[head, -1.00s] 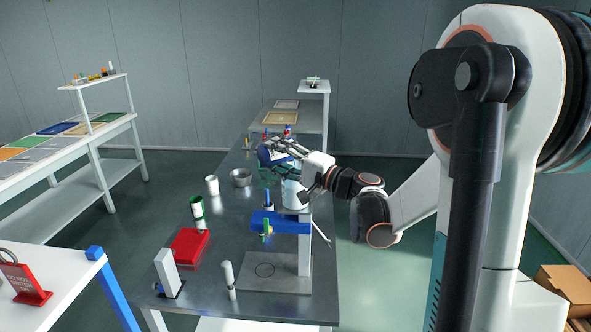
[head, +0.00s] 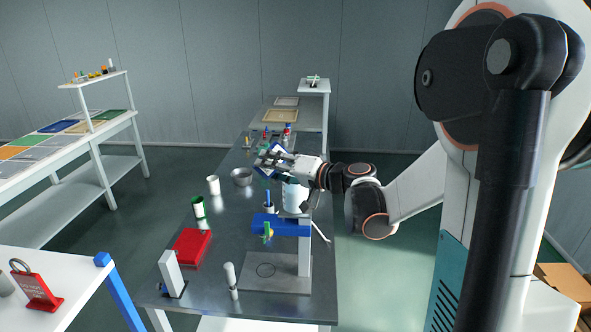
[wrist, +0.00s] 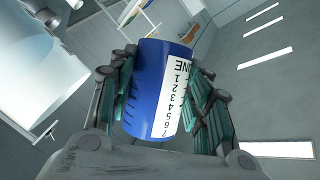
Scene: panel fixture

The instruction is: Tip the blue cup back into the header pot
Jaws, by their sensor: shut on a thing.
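My gripper (head: 275,157) is shut on the blue cup (head: 262,171), above the far half of the bench. Its fingers hide much of the cup in the head view, where the cup looks tilted. In the wrist view the cup (wrist: 148,85) sits between both fingers, its white numbered scale showing upside down. A whitish cylinder, apparently the header pot (head: 295,198), stands just below and right of the gripper. In the wrist view a large pale cylinder (wrist: 35,65) fills the upper left, apart from the cup. The cup's inside is hidden.
Below the pot are a blue block (head: 285,225) with a green handle and a grey stand plate (head: 275,275). A metal bowl (head: 242,177), white cup (head: 213,185), green cup (head: 198,207) and red box (head: 190,246) stand left. Bottles stand behind the gripper.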

